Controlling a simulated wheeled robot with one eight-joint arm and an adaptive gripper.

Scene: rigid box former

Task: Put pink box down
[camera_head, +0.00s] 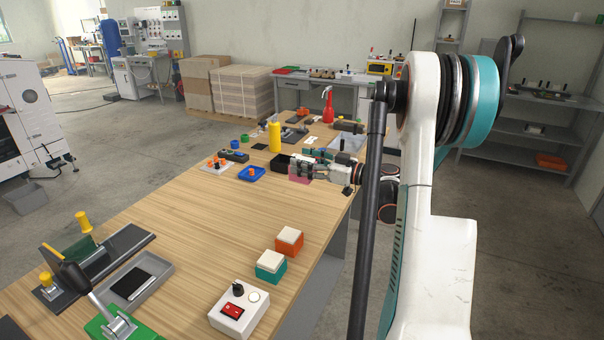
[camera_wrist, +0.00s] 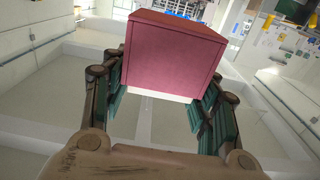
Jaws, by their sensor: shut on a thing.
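The pink box (camera_head: 299,180) is at my gripper (camera_head: 302,170), over the far part of the wooden table (camera_head: 190,225) near its right edge. In the wrist view, the box (camera_wrist: 172,50) sits between the two fingers of my gripper (camera_wrist: 163,88), which are shut on it from either side. The fingers hide part of the box in the head view. I cannot tell whether its underside touches the table.
A blue tray (camera_head: 251,174), a dark open box (camera_head: 282,163) and a yellow bottle (camera_head: 274,137) are near the gripper. Orange (camera_head: 289,241) and teal (camera_head: 271,266) white-topped boxes and a switch box (camera_head: 238,308) stand nearer. The table's middle is clear.

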